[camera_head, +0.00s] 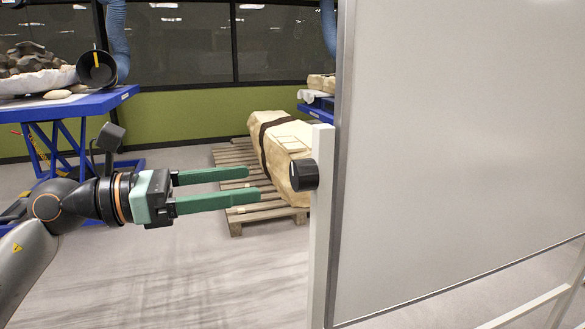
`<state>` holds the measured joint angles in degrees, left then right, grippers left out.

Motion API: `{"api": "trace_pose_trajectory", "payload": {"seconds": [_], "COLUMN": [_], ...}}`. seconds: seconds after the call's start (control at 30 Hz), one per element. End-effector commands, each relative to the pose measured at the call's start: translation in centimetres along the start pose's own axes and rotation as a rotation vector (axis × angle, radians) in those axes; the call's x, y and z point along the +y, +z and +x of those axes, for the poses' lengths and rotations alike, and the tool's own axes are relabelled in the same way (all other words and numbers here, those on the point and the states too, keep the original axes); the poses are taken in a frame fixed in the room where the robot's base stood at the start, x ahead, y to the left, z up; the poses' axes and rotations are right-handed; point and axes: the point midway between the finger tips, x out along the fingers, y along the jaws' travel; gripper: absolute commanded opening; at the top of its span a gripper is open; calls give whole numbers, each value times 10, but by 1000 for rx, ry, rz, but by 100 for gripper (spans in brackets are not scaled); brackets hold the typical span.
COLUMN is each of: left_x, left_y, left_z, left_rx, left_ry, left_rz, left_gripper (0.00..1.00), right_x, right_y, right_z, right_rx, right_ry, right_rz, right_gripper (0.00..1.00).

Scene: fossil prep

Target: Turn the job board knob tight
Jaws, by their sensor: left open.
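The job board (460,150) is a large whitish panel with a grey metal frame, filling the right of the view. A black round knob (304,175) sits on the left side of its pale upright post (322,225). A light mark shows on the knob's face. My left gripper (254,186) comes in from the left with two green fingers, one above the other in the picture, pointing right toward the knob. It is open and empty. The fingertips are apart from the knob, a short way to its left. My right gripper is not in view.
A strapped, plaster-coloured block (278,140) lies on a wooden pallet (238,222) behind the knob. A blue lift table (70,107) with rocks and a black extraction hood (97,68) stands at the back left. The floor at the lower middle is clear.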

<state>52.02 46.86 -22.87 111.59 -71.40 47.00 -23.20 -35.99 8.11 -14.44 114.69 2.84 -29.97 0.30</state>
Motion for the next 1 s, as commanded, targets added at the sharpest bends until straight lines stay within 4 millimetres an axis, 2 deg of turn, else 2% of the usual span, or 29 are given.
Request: {"api": "trace_pose_trajectory", "payload": {"seconds": [0.03, 0.2, 0.4, 0.6, 0.83, 0.87, 1.0], "left_x": [-2, -1, 0, 0, 0, 0, 0], "left_y": [4, 4, 2, 1, 0, 0, 0], "left_z": [12, 47, 76, 87, 88, 88, 87], "left_rx": [-3, -2, -1, -1, 0, 0, 0], "left_ry": [-5, -4, -1, 1, 1, 1, 1], "left_rz": [0, 0, -1, 1, 1, 1, 1], "left_gripper": [87, 87, 87, 87, 87, 86, 70], "right_x": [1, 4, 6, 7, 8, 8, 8], "right_y": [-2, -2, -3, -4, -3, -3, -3], "right_z": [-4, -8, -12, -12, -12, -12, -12], "right_rx": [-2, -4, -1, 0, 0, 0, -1], "right_ry": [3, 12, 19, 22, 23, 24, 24], "right_rz": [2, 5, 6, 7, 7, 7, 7], "right_gripper": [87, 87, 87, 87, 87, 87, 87]}}
